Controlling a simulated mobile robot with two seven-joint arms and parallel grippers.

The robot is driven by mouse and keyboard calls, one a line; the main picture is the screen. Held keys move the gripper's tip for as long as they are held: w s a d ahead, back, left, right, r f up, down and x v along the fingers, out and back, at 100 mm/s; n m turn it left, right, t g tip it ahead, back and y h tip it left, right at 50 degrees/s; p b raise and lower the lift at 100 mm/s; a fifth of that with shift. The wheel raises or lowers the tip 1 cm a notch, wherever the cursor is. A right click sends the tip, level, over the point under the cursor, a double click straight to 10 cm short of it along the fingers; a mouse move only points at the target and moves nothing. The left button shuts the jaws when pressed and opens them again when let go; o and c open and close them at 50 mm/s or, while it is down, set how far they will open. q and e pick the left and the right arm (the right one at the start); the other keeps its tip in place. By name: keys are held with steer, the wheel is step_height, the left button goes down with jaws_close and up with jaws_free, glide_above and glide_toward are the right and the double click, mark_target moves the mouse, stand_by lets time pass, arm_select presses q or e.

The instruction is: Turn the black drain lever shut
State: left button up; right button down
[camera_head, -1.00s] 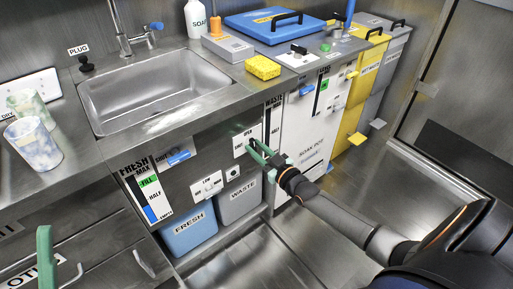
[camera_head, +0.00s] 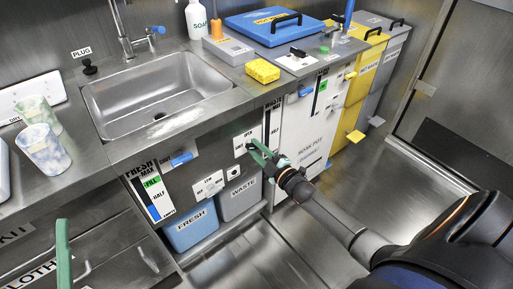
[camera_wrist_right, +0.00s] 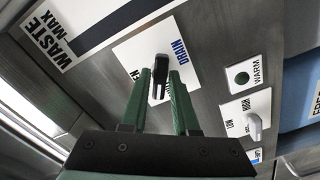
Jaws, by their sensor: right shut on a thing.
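The black drain lever (camera_wrist_right: 158,82) sits on a white plate marked DRAIN (camera_wrist_right: 178,50) on the cabinet front. In the right wrist view it stands between the green fingers of my right gripper (camera_wrist_right: 163,78), which is shut on it. In the head view my right gripper (camera_head: 254,149) reaches the OPEN-labelled plate (camera_head: 245,139) from the right. The fingers hide most of the lever there. Of my left gripper only one green finger (camera_head: 63,255) shows at the lower left, away from the lever.
A steel sink (camera_head: 160,95) is above, with a yellow sponge (camera_head: 263,71) on the counter. Below are the blue FRESH bin (camera_head: 191,228) and grey WASTE bin (camera_head: 240,197). A LOW/HIGH switch (camera_head: 209,186) is beside the drain plate. The floor to the right is clear.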

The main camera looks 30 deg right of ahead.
steer(key=shift+n, duration=1.7)
steer(key=shift+n+b, duration=0.3)
steer(key=shift+n, duration=0.6)
arm_select(q)
steer(key=shift+s+d+r+m+h, duration=0.2)
steer(key=shift+s+r+m+h, duration=0.85)
steer(key=shift+r+h, duration=0.3)
arm_select(e)
steer(key=shift+n, duration=0.6)
steer(key=c, duration=0.8)
jaws_free()
